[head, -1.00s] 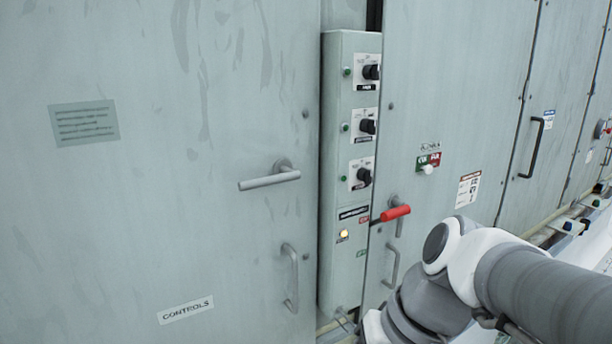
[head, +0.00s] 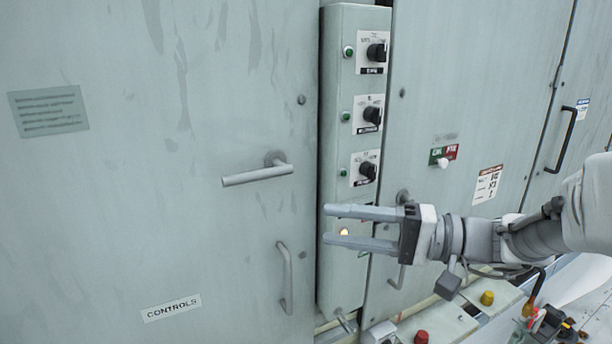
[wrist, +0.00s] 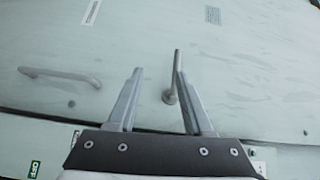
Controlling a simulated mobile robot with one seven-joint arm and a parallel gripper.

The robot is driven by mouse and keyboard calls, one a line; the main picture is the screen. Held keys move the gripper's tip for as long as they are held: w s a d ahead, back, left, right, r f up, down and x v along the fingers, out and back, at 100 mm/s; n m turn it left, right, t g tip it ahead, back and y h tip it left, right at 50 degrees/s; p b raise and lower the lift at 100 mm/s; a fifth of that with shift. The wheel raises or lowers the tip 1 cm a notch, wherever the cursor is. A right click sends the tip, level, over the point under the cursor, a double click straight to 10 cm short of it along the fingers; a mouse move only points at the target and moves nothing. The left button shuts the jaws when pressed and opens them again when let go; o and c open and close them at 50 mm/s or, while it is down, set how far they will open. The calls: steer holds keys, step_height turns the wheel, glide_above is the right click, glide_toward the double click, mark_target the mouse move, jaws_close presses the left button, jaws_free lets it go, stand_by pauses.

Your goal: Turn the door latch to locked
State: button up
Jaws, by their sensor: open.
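The grey lever latch (head: 257,175) is on the left door in the head view. It lies nearly level, with its free end pointing left and slightly down from its round pivot. My gripper (head: 328,225) is open and empty, its two fingers pointing left in front of the control box. The fingertips are right of and lower than the lever, apart from it. In the wrist view the lever (wrist: 176,75) shows beyond my gripper (wrist: 158,72), close to the right fingertip and partly overlapped by it.
A fixed pull handle (head: 285,278) sits below the lever and also shows in the wrist view (wrist: 60,75). The narrow control box (head: 340,115) with black knobs stands right of the left door. A CONTROLS label (head: 172,308) is lower left.

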mark_target(256, 179)
steer(key=shift+t+y, duration=0.6)
steer(key=shift+t, duration=0.2)
steer(key=p+x, duration=0.1)
steer(key=x, duration=0.4)
steer(key=w+r+p+x, duration=0.1)
steer(key=x, duration=0.5)
steer(key=w+d+r+p+x, duration=0.1)
steer(key=p+x, duration=0.1)
steer(key=x, duration=0.3)
steer(key=shift+w+a+r, duration=0.15)
steer(key=shift+a+r, duration=0.05)
steer(key=shift+r, duration=0.05)
steer(key=shift+c, duration=0.3)
jaws_close()
